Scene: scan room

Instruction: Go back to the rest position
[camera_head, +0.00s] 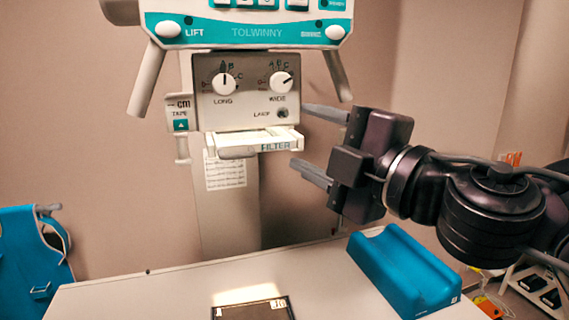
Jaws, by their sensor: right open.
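My right gripper (308,142) comes in from the right side of the head view. Its two grey fingers point left and are spread apart, with nothing between them. It hangs in the air above the table, to the right of the white filter slot (255,141) on the x-ray head. I cannot tell whether a fingertip touches the machine. My left gripper does not show.
The x-ray head (250,85) with knobs and a teal panel (250,32) stands close by. A blue block (403,268) and a dark-framed plate (253,309) lie on the pale table (140,297). A blue apron (32,250) hangs at left.

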